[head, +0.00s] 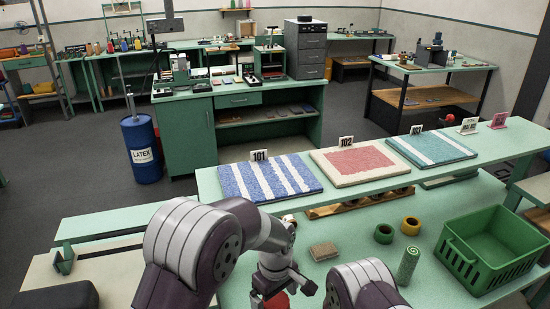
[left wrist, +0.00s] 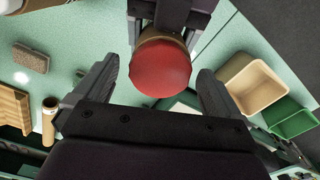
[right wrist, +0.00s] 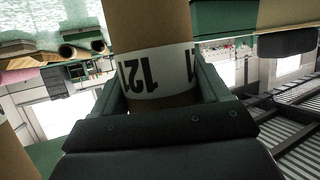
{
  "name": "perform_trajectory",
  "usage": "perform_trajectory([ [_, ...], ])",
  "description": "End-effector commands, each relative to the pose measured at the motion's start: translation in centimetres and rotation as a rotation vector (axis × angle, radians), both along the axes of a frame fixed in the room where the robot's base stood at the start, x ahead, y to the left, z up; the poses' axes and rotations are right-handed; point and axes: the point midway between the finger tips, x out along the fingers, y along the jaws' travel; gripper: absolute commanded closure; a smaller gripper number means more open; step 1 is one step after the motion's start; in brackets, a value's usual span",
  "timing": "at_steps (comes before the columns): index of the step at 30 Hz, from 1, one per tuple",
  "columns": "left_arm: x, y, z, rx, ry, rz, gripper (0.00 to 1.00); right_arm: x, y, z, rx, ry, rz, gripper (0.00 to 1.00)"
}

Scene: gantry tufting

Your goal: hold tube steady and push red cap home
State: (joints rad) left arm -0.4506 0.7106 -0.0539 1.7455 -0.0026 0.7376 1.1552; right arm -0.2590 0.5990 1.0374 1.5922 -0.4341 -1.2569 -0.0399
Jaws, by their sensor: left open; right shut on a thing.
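The cardboard tube (right wrist: 152,30) carries a white label with black digits. My right gripper (right wrist: 160,85) is shut around it at the label. In the left wrist view the red cap (left wrist: 160,68) sits on the end of the brown tube, its round face towards the camera. I cannot tell how deep the cap is seated. My left gripper (left wrist: 157,80) is open, one finger on each side of the cap, with gaps visible. In the head view part of the red cap (head: 277,301) shows below my left gripper (head: 284,284); the tube is mostly hidden there.
A green basket (head: 492,247) stands at the right of the green bench. A green roll (head: 407,266), tape rings (head: 411,226) and a brown block (head: 323,251) lie nearby. Tufted samples (head: 268,178) lie on the raised shelf behind.

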Motion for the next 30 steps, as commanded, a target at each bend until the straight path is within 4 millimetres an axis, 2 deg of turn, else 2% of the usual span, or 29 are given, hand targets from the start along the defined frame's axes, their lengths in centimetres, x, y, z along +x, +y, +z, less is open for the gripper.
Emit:
perform_trajectory([
  [27, -0.03, 0.02, 0.01, 0.000, 0.000, 0.000, 0.02, -0.02, 0.01, -0.01, 0.000, 0.000, 0.000, 0.58],
  [28, -0.03, 0.02, 0.01, 0.000, 0.000, 0.000, 0.05, -0.02, 0.01, -0.01, 0.000, 0.000, 0.000, 0.58],
  [30, -0.03, 0.02, 0.01, 0.000, 0.000, 0.000, 0.28, -0.02, 0.01, -0.01, 0.000, 0.000, 0.000, 0.58],
])
